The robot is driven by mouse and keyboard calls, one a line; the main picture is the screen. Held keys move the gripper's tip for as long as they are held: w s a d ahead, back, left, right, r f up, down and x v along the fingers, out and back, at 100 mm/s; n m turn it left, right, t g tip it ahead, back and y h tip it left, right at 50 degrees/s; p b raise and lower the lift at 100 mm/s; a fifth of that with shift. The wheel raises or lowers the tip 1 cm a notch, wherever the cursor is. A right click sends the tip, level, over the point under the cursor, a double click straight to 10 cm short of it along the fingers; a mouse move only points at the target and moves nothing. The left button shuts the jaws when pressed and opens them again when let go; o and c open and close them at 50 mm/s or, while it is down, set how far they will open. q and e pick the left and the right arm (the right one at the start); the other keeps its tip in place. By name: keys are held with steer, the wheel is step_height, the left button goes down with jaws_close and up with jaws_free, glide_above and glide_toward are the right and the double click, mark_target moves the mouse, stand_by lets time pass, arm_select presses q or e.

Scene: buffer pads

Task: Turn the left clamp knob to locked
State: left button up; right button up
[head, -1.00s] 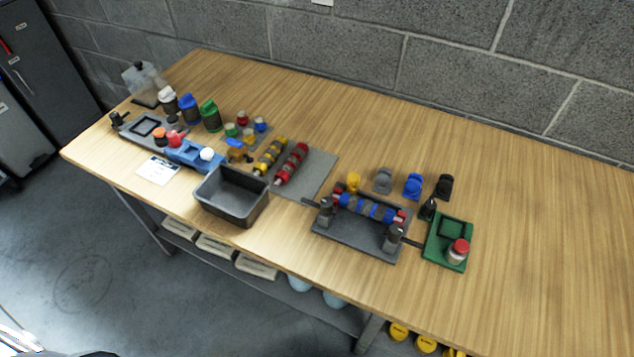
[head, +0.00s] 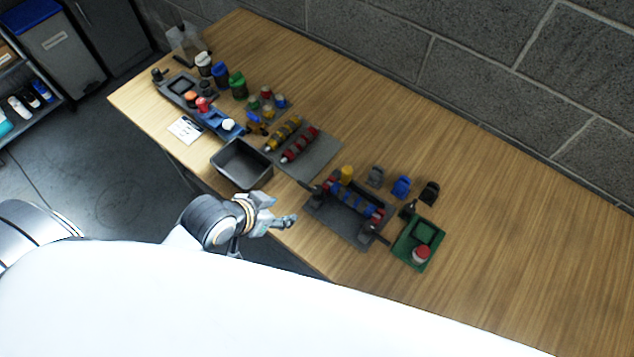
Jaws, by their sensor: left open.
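A dark grey fixture tray (head: 338,221) lies on the wooden table, cradling a blue-banded roller with red ends (head: 357,202). A dark clamp knob, the left one (head: 317,191), stands at the tray's left end, with a short dark bar pointing left. A second dark clamp knob (head: 373,232) stands at the front right corner. Whether either is locked is too small to tell. My left gripper (head: 281,211) is open and empty, by the table's front edge, left of the tray and apart from the left knob. My right gripper is not in view.
A grey open bin (head: 242,164) sits left of the fixture, close to my left gripper. Coloured pieces stand behind the fixture. Red and yellow rollers lie on a grey mat (head: 317,159). The table's right side is clear.

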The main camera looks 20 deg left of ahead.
mark_target(317, 190)
arm_select(q)
steer(key=shift+m+t+h, duration=0.5)
steer(key=shift+t+h, duration=0.1)
steer(key=shift+h, duration=0.2)
steer(key=w+x, duration=0.1)
steer(key=x, duration=0.3)
steer(key=r+p+x, duration=0.1)
steer(key=x, duration=0.4)
steer(key=w+r+p+x, duration=0.1)
steer(key=x, duration=0.4)
steer(key=shift+w+d, duration=0.2)
steer(key=shift+w, duration=0.25)
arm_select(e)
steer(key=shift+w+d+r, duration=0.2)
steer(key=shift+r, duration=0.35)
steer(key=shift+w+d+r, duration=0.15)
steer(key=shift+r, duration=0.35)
arm_select(q)
steer(key=shift+c, duration=1.1)
steer(key=c, duration=0.8)
